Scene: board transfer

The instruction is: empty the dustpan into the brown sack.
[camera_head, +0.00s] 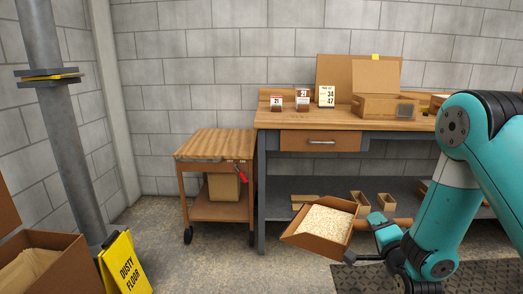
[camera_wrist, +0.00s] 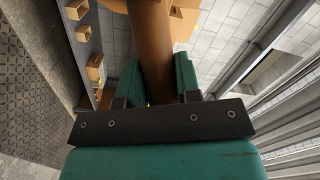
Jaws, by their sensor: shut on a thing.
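The dustpan (camera_head: 295,237) is a brown tray heaped with pale, grainy debris (camera_head: 325,224), held in the air in front of the workbench. It is tilted in the picture, and the debris lies inside it. My gripper (camera_head: 380,222) is shut on its brown handle. In the wrist view the handle (camera_wrist: 150,35) runs between the two teal fingers of my gripper (camera_wrist: 158,78). A brown open-topped container (camera_head: 65,272) with tan material inside stands at the lower left, cut by the frame; I cannot tell whether it is the sack. The dustpan is well to its right.
A yellow "dusty floor" sign (camera_head: 125,265) stands beside that container, by a grey post (camera_head: 62,130). A wooden-topped cart (camera_head: 215,143) holds a tan block-like item (camera_head: 223,187) on its shelf. The workbench (camera_head: 262,119) carries boxes and cards. Floor between sign and dustpan is clear.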

